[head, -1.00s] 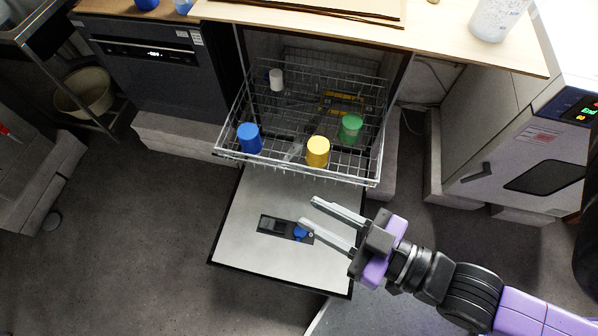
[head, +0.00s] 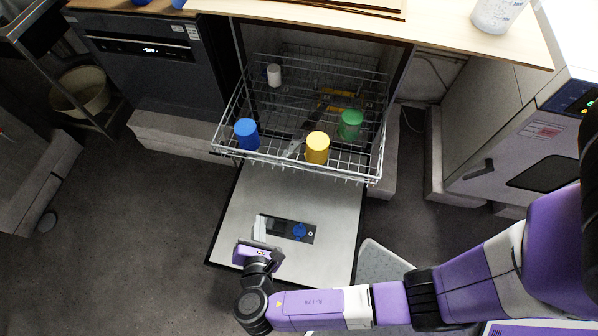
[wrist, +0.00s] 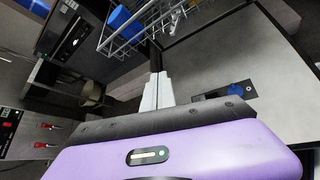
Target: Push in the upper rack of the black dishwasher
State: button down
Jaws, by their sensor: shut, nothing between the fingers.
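The upper rack (head: 290,162) of the open dishwasher (head: 240,205) is pulled out over the lowered door. It holds a blue cup (head: 247,134), a yellow cup (head: 317,148), a green cup (head: 351,125), a white cup (head: 273,75) and some utensils. My gripper (head: 259,228) is over the lowered door, in front of and apart from the rack. Its fingers are together and empty. In the wrist view the shut fingers (wrist: 157,93) point forward, with part of the rack wire (wrist: 118,42) and the blue cup (wrist: 122,19) beyond them.
A closed black dishwasher (head: 150,65) stands at the left, near a beige bin (head: 82,92). A white drying oven (head: 530,140) stands at the right. The wooden countertop (head: 440,30) overhangs the rack's back. Floor left of the door is clear.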

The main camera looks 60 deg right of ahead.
jog(key=s+d+r+n+g+h, duration=0.2)
jog(key=s+d+r+h, duration=0.3)
jog(key=s+d, duration=0.1)
jog(key=p+x, duration=0.1)
jog(key=x, duration=1.3)
jog(key=shift+w+f, duration=0.1)
jog(key=shift+w, duration=0.1)
jog(key=b, duration=1.2)
send_near(328, 65)
jog(key=x, duration=0.4)
jog(key=shift+w+f, duration=0.2)
jog(key=shift+f, duration=0.2)
jog(key=shift+w+d+r+b, duration=0.1)
jog(key=shift+w+d+b, duration=0.2)
jog(key=shift+d, duration=0.35)
jog(key=shift+r, duration=0.15)
jog(key=shift+d+r, duration=0.15)
jog(key=shift+d, duration=0.05)
